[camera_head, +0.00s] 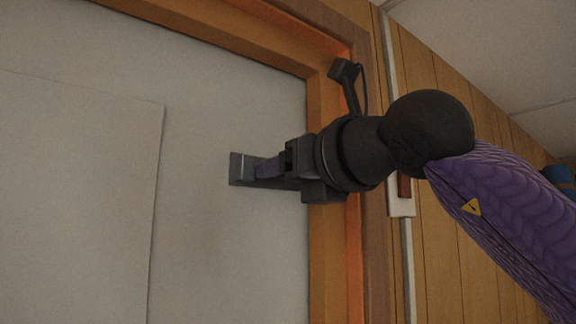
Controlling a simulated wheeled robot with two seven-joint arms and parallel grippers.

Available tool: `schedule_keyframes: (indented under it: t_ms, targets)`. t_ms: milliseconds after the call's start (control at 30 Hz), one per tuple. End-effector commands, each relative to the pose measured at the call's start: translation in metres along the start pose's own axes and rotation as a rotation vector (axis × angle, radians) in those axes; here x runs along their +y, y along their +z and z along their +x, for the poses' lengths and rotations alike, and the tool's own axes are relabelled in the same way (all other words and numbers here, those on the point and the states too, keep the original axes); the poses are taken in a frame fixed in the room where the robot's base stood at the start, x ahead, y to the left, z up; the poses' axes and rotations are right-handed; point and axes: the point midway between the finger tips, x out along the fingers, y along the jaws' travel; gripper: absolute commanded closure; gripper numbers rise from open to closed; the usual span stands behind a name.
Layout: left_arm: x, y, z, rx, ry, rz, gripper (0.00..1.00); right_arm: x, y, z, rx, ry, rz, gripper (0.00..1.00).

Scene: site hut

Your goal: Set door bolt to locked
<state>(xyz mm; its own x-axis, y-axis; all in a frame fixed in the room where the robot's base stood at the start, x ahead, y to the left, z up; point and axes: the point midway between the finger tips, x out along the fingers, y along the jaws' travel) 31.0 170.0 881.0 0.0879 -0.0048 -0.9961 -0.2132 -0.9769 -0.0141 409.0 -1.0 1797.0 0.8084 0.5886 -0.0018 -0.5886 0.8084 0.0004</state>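The door bolt (239,169) is a small grey metal fitting on the pale door (215,90), near its right edge. My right gripper (266,168) reaches in from the right across the door frame and is at the bolt. My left gripper is not in view.
An orange-brown wooden door frame (326,255) stands right of the door, with wood-panelled wall (450,260) beyond it. A white vertical conduit with a box (401,207) runs down that wall behind my arm. A blue object (560,180) shows at the far right.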

Motion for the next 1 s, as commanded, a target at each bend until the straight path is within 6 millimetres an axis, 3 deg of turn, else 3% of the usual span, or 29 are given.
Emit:
schedule_keyframes:
  t_ms: [33, 200, 267, 1000]
  targets:
    - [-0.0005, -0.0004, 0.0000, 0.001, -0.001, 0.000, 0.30, -0.0001, 0.0001, -0.0002, 0.000, 0.000, 0.000, 0.55]
    - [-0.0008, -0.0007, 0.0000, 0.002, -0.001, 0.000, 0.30, 0.0000, 0.0003, -0.0003, 0.000, 0.000, 0.000, 0.91]
    - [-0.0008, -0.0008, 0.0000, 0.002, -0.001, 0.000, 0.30, 0.0000, 0.0004, -0.0004, 0.000, 0.000, 0.000, 1.00]
    - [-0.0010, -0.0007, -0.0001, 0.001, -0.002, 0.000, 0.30, 0.0000, 0.0010, -0.0007, -0.002, 0.000, 0.000, 1.00]
